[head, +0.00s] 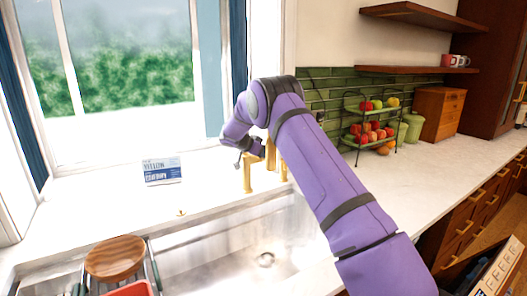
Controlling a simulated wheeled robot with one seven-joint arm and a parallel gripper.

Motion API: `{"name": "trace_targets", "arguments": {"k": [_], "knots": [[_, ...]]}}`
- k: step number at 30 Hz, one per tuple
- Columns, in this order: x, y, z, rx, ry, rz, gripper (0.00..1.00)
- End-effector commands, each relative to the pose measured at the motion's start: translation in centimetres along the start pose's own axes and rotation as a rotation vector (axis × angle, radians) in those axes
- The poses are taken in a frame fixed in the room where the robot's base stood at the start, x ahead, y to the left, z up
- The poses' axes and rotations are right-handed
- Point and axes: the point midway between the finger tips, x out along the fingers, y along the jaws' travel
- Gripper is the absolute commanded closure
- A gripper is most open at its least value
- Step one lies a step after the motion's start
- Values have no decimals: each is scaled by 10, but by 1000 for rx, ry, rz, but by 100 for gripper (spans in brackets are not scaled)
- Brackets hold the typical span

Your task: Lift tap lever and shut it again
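The brass tap (248,178) stands behind the sink, partly covered by my purple arm. Its brass parts show on both sides of my gripper's end, and I cannot make out which part is the lever. My gripper (240,161) is bent down at the tap, just above and left of its nearest brass part. It is small and dark here, so whether it touches the tap or is open or shut cannot be told.
The steel sink (190,243) is in front, with a round wooden board (115,258) and a red item (130,289) at its left. A sponge packet (162,171) stands on the counter under the window. A fruit stand (349,125) is right of my arm. The right counter (440,158) is mostly clear.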

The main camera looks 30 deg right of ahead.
Motion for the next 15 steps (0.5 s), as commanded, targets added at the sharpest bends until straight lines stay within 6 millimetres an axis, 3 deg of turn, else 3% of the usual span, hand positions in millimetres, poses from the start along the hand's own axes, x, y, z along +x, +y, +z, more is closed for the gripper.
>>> {"name": "trace_targets", "arguments": {"k": [15], "knots": [[1,2,3,34,0,-24,100]]}}
